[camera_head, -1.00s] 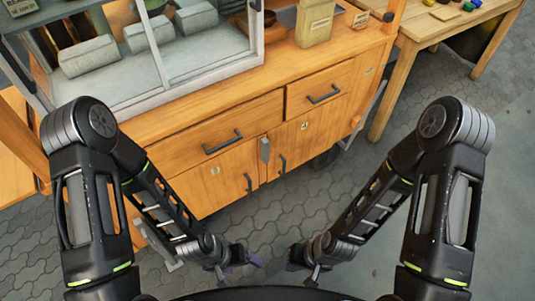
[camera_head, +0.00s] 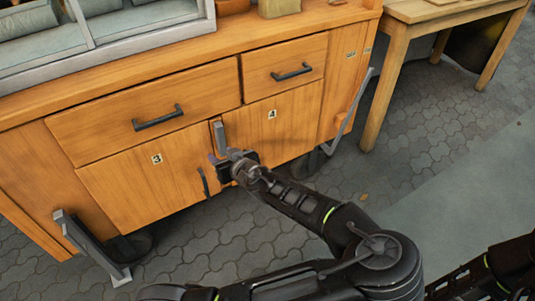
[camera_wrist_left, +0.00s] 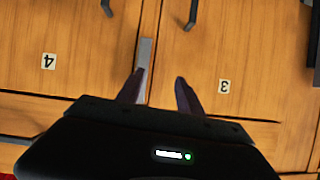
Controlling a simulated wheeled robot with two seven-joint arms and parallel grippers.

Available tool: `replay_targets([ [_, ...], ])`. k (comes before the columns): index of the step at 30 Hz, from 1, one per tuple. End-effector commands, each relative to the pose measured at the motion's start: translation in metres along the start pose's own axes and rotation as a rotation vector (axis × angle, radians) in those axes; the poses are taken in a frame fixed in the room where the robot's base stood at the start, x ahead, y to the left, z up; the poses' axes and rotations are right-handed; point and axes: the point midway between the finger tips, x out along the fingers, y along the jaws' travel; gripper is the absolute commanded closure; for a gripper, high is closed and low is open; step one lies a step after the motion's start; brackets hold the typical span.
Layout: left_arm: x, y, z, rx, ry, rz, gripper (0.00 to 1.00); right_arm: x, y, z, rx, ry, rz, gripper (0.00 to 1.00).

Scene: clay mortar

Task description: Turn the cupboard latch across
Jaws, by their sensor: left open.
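The latch (camera_head: 219,135) is a grey metal bar standing upright over the seam between door 3 (camera_head: 140,172) and door 4 (camera_head: 290,125). My left gripper (camera_head: 215,158) is open and empty at the cupboard front, by the lower part of the latch. In the left wrist view, which is upside down, the latch (camera_wrist_left: 145,62) lies beside the inner side of the left-hand finger. The left gripper (camera_wrist_left: 158,88) has its fingers apart there; contact cannot be told. The gripper hides door 4's handle in the head view. My right gripper is not in view.
Two drawers with dark handles (camera_head: 158,118) (camera_head: 291,72) sit above the doors. Door 3's handle (camera_head: 203,182) is close to my left gripper. Metal legs (camera_head: 92,245) (camera_head: 352,105) stick out at the cart's sides. A wooden table (camera_head: 400,40) stands at right.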

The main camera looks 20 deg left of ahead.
Motion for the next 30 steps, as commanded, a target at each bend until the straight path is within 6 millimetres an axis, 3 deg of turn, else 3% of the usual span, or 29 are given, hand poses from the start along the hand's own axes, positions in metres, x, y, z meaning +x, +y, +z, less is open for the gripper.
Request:
replay_targets([
  [1,-0.004,0.009,-0.008,-0.028,0.034,0.017,0.56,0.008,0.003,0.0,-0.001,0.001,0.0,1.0],
  [5,-0.011,0.016,-0.024,-0.065,0.065,0.034,0.56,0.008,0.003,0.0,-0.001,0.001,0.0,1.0],
  [16,-0.007,0.016,-0.023,-0.062,0.062,0.032,0.56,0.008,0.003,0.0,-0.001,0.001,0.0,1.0],
  [30,0.056,0.017,-0.025,-0.062,0.06,0.031,0.56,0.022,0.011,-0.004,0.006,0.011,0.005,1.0],
])
